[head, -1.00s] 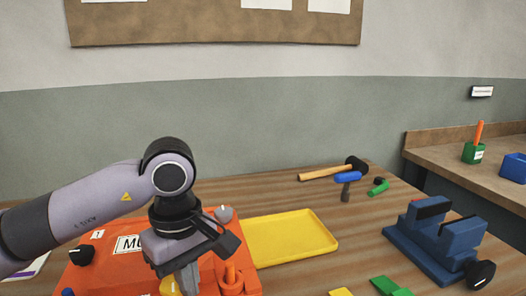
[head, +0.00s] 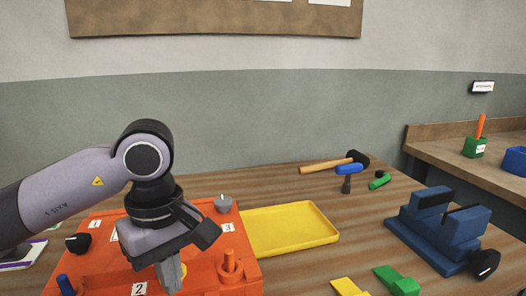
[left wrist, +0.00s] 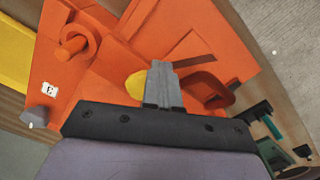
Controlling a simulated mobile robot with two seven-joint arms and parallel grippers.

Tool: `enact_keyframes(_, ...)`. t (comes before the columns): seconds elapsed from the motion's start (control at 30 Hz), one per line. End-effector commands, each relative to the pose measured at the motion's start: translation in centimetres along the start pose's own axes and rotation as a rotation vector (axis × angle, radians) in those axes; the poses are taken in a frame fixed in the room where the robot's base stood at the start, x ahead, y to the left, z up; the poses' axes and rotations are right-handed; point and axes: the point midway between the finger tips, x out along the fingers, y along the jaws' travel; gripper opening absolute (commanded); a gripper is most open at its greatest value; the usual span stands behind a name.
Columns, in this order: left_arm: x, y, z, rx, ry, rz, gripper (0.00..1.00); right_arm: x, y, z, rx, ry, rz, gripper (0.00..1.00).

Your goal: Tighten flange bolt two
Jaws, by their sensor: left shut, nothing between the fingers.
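The orange mould (head: 100,262) lies on the table, with number labels at its corners. Label 2 (head: 140,289) is at its near edge, by my left gripper (head: 172,284). That gripper points down over the mould, its fingers together and empty. A yellow part (head: 184,270) shows just right of the fingers and also beside them in the left wrist view (left wrist: 135,85). An orange bolt-like post with a ring (head: 230,265) stands at the mould's right side. A grey knob (head: 223,203) and a black knob (head: 77,242) sit at the far corners. I cannot make out bolt two itself.
An empty yellow tray (head: 290,230) lies right of the mould. Behind are a wooden-handled mallet (head: 328,165) and a blue-topped tool (head: 348,170). A blue vise (head: 440,230) stands at the right. Yellow (head: 347,287) and green wedges (head: 396,281) lie at the front.

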Motion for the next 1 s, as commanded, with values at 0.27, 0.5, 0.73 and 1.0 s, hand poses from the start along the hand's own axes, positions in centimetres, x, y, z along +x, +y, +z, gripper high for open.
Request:
enact_keyframes(0.27,-0.1,0.0,-0.5,-0.014,0.009,0.002,0.00,0.0,0.0,-0.1,0.001,0.001,0.000,0.48)
enact_keyframes(0.5,0.0,-0.1,-0.2,-0.013,0.009,0.004,0.00,0.2,0.0,0.1,0.001,0.001,0.000,0.48)
enact_keyframes(0.73,-0.4,-0.3,0.4,-0.009,0.006,0.004,0.00,0.1,0.0,0.1,0.001,0.002,0.001,0.48)
enact_keyframes(1.0,-3.2,-0.3,0.5,-0.006,0.005,0.003,0.00,-0.9,-0.1,-1.4,0.004,0.003,0.001,0.48)
